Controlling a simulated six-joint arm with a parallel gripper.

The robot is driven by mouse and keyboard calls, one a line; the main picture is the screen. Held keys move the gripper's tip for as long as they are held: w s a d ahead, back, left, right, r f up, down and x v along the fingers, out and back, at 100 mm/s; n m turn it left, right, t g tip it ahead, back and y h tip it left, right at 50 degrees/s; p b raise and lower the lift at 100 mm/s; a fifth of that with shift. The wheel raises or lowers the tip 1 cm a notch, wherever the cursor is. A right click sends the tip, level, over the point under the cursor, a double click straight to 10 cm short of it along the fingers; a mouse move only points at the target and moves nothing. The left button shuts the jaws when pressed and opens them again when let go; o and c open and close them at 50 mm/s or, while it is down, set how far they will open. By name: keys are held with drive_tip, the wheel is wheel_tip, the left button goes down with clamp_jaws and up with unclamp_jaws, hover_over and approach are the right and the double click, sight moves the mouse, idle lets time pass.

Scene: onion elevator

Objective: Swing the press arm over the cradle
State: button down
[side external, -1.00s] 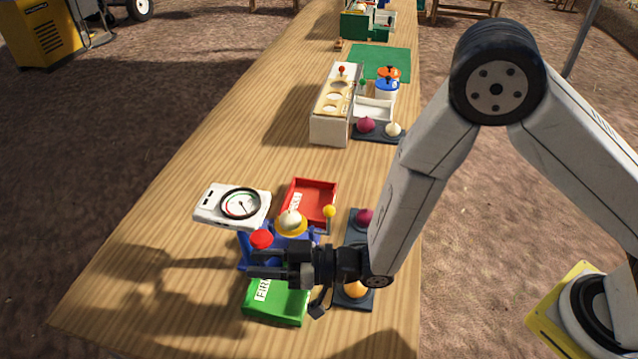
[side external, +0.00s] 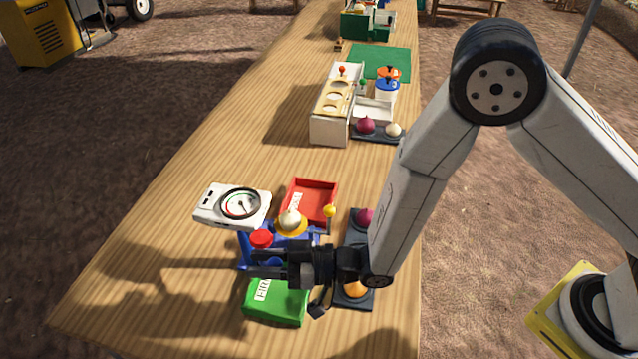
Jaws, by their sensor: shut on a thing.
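The blue press stand (side external: 245,250) is on the near part of the table. A white onion (side external: 291,219) sits on its yellow cradle (side external: 291,231). The press arm's red knob (side external: 261,239) stands to the left of the onion, apart from it in the picture. My gripper (side external: 256,264) comes in from the right, with its fingers just below the red knob. It is shut on the press arm, though the fingers hide the contact. A white gauge (side external: 232,204) with a round dial is behind the knob.
A green bin (side external: 276,305) lies just in front of my gripper, and a red bin (side external: 310,200) behind the cradle. A yellow-topped lever (side external: 329,211) stands right of the onion. A dark tray (side external: 354,300) holding onions is at the right. The table's left side is clear.

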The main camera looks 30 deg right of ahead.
drive_tip(key=shift+s+d, duration=0.1)
drive_tip(key=shift+d, duration=0.1)
idle(0.4)
drive_tip(key=w+d+n+g, duration=0.4)
drive_tip(key=d+n+g, duration=0.3)
drive_tip(key=g, duration=0.4)
drive_tip(key=w+d+n+g+h, duration=0.1)
drive_tip(key=w+d+n+g, duration=0.4)
drive_tip(key=g, duration=0.5)
drive_tip(key=shift+d+n+g, duration=0.4)
drive_tip(key=shift+d+n, duration=0.8)
drive_tip(key=shift+n, duration=0.3)
drive_tip(key=shift+w+h, duration=0.2)
drive_tip(key=shift+h, duration=0.1)
drive_tip(key=shift+c, duration=1.9)
unclamp_jaws()
drive_tip(key=shift+r, duration=0.15)
